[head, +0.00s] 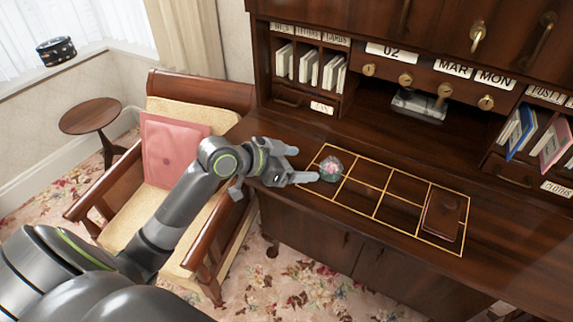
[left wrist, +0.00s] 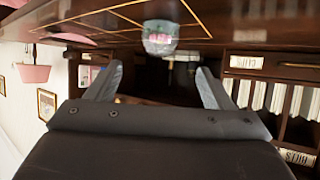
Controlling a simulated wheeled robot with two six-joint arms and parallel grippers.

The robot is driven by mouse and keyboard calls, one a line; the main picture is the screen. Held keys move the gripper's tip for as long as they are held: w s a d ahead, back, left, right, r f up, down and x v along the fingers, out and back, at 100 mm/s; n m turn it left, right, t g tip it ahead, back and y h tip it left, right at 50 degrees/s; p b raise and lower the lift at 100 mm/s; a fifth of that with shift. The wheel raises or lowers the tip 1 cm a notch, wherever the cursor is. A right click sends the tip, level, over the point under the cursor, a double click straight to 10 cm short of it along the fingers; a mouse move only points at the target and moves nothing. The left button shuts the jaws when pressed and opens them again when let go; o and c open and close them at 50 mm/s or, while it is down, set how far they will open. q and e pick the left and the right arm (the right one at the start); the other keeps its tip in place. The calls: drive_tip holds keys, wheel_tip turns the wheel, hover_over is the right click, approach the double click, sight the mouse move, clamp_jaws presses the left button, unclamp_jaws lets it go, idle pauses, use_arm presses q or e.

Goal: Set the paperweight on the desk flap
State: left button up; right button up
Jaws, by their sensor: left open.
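The paperweight (head: 331,169) is a clear glass dome with a pink and green inside. It rests on the desk flap (head: 290,225), in the left end of a gold-lined grid. My left gripper (head: 296,165) is open and empty, just left of the paperweight in the head view. In the left wrist view the paperweight (left wrist: 160,37) shows beyond the two spread fingertips (left wrist: 160,72), not between them. My right gripper is not in view.
A dark flat case (head: 441,214) lies in the right end of the grid. Letter pigeonholes (head: 308,65) and small drawers stand behind the flap. A wooden armchair (head: 170,150) with a pink cushion is at left. The middle grid cells are clear.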

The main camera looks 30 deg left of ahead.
use_arm(q)
drive_tip(key=v, duration=0.2)
drive_tip(key=shift+s+a+r, duration=0.15)
drive_tip(key=shift+s, duration=0.1)
drive_tip(key=shift+s+a+r, duration=0.15)
drive_tip(key=shift+s+r, duration=0.05)
drive_tip(key=shift+s, duration=0.05)
idle(0.4)
